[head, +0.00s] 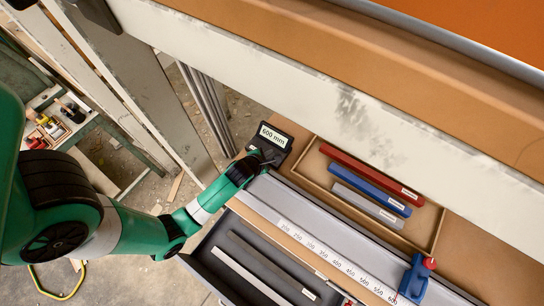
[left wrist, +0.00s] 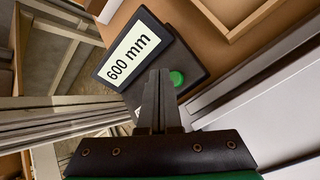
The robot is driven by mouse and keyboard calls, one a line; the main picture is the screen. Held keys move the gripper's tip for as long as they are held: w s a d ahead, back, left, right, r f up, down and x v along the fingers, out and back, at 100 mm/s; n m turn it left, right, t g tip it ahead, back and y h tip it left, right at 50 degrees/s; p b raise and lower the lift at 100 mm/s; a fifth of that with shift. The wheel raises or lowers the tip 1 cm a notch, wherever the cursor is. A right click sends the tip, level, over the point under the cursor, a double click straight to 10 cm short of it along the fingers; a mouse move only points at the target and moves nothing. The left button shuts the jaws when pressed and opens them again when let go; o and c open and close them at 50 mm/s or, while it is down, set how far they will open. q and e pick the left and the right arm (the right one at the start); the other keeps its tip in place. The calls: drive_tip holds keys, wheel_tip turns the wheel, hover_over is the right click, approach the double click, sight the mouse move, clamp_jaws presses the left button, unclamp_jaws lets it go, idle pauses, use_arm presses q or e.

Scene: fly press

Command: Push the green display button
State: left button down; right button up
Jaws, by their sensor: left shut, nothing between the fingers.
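The green button (left wrist: 177,78) sits on the dark display unit, below the screen, in the left wrist view. The display (head: 272,136) reads "600 mm" in the head view; its screen also shows in the left wrist view (left wrist: 128,52). My left gripper (head: 268,158) is shut and empty at the display's lower edge in the head view. In the left wrist view its fingertips (left wrist: 159,73) appear just left of the button; I cannot tell whether they touch the unit. The button is hidden in the head view. My right gripper is not in view.
A shallow wooden tray (head: 438,215) holds a red bar (head: 368,172), a blue bar (head: 368,188) and a grey bar (head: 365,205). A scaled rail (head: 330,250) carries a blue stop (head: 415,278). A pale beam (head: 340,105) crosses above the bench.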

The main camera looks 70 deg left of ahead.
use_arm(q)
drive_tip(key=shift+f, duration=0.1)
idle(0.5)
drive_tip(key=shift+f+b, duration=0.35)
drive_tip(key=shift+b, duration=0.05)
drive_tip(key=shift+f+b, duration=0.4)
idle(0.4)
drive_tip(key=shift+r, duration=0.1)
drive_tip(key=shift+r+p, duration=0.8)
wheel_tip(320, 180, up, 6)
drive_tip(key=p, duration=0.5)
